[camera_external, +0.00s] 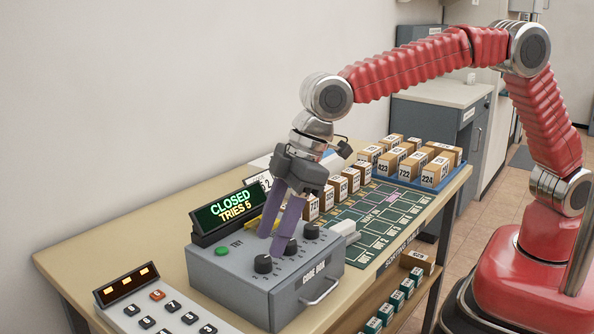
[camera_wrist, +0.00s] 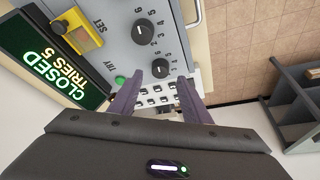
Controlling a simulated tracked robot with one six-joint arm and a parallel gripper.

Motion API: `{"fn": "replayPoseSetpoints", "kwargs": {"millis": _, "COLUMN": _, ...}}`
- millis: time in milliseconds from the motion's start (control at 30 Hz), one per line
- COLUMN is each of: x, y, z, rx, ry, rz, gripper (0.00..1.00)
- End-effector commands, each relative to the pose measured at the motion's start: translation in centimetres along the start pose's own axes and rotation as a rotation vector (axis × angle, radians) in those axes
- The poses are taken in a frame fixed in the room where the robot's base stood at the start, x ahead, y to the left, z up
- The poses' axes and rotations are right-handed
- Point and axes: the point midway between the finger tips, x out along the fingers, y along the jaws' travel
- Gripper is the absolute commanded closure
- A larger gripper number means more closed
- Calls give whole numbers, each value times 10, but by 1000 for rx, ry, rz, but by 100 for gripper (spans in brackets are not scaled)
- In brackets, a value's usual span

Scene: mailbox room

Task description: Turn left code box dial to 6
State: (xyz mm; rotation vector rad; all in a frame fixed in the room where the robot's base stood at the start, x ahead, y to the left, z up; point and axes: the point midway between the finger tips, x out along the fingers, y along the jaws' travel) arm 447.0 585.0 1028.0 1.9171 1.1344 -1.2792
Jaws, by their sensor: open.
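The grey code box (camera_external: 235,275) stands on the table with three black dials on its top. The left dial (camera_external: 263,263) is the one nearest the green TRY button (camera_external: 222,251). It also shows in the wrist view (camera_wrist: 160,68), with numbers around it; its exact setting is too small to read. My gripper (camera_external: 272,245) is open, with purple fingers pointing down close to the left dial. In the wrist view the fingertips (camera_wrist: 163,82) lie to either side of the dial's near edge; I cannot tell if they touch it. The middle dial (camera_external: 290,245) is just right.
A display (camera_external: 228,214) reads "CLOSED TRIES 5" behind the box. A keypad (camera_external: 160,305) stands at the left. A green sorting mat (camera_external: 375,220) with numbered boxes and a blue tray (camera_external: 448,184) lie to the right. A yellow part (camera_wrist: 80,28) shows near SET.

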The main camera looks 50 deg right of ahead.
Motion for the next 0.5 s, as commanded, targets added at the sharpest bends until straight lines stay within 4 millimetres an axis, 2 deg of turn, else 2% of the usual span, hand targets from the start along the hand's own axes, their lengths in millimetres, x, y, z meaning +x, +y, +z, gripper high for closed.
{"fn": "replayPoseSetpoints", "kwargs": {"millis": 500, "x": -75, "y": 0, "z": 0, "rx": -1, "ry": 1, "rz": 0, "gripper": 56}}
